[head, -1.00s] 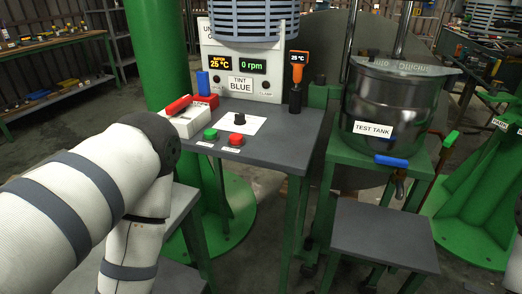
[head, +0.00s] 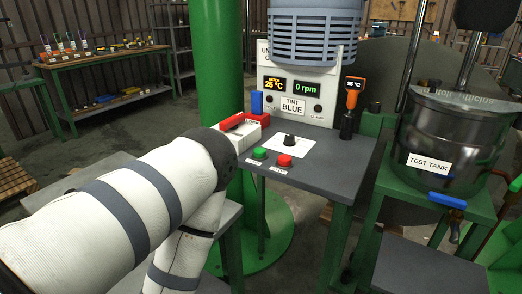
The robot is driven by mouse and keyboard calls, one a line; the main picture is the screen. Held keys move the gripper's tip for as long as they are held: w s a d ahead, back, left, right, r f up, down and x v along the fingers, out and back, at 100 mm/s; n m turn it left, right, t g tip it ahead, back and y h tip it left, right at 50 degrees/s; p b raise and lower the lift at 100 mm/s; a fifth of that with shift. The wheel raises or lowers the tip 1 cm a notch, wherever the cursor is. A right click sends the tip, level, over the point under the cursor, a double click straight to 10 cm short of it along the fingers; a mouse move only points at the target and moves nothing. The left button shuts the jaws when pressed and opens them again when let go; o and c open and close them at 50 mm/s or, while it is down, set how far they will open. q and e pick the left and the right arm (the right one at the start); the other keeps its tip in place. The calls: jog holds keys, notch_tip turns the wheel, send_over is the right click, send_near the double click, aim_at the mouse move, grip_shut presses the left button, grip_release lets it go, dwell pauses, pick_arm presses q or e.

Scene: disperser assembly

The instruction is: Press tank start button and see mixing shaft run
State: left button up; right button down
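A green button (head: 260,153) and a red button (head: 284,160) sit side by side on the front of the grey table (head: 318,183), with small labels before them. A black knob (head: 290,139) on a white plate stands behind them. The panel (head: 337,97) behind shows 25 °C and 0 rpm on its displays, with a "TINT BLUE" label. The metal tank (head: 455,140) labelled "TEST TANK" stands to the right. My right gripper is out of view.
A white box with a red handle (head: 231,122) stands at the table's left edge, close to my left arm. An orange thermometer (head: 353,92) stands by the panel. A green column (head: 215,60) rises behind. A workbench (head: 95,62) is far left.

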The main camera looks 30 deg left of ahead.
pick_arm(q)
grip_shut()
dwell(1.3)
